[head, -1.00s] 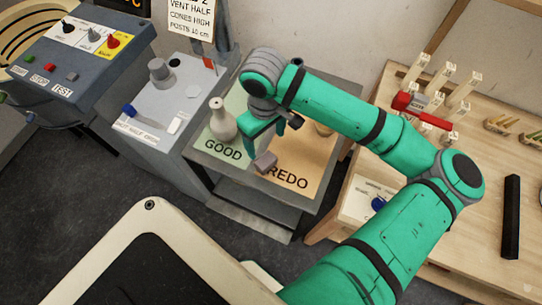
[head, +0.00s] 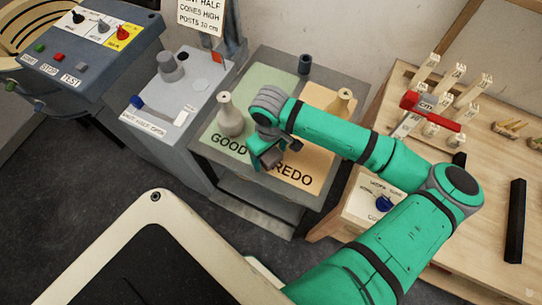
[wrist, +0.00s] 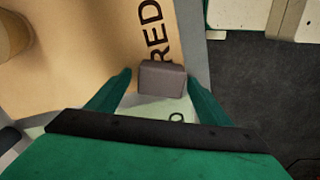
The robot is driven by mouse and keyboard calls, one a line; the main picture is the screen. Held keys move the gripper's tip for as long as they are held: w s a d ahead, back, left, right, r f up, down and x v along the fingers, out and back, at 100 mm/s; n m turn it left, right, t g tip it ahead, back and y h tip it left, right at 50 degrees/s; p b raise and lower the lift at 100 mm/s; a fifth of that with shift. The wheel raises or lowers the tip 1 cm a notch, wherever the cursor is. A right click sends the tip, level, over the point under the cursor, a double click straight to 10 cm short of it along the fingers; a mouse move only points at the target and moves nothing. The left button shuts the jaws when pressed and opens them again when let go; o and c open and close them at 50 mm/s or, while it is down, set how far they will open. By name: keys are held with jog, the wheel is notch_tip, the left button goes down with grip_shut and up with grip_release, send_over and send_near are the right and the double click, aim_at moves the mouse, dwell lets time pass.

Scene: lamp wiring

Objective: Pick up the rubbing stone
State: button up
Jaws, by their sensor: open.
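The rubbing stone, seemingly the small grey-brown block (wrist: 162,78), lies beside the letters REDO, near the line between the pale green GOOD area (head: 270,82) and the tan REDO area (head: 312,160). In the wrist view it sits between the fingertips of my gripper (wrist: 160,82), with a gap on each side. My gripper (head: 270,158) is open and low over the stand, around the stone. In the head view the fingers and hand partly hide the stone.
A pale bottle-shaped piece (head: 230,115) stands on the GOOD area, close left of my gripper. A tan piece (head: 344,100) stands at the back of the REDO area, and a dark cup (head: 305,64) at the back. A wooden bench (head: 480,205) is at right.

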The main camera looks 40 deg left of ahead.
jog(key=c, duration=1.4)
jog(key=shift+r, duration=0.1)
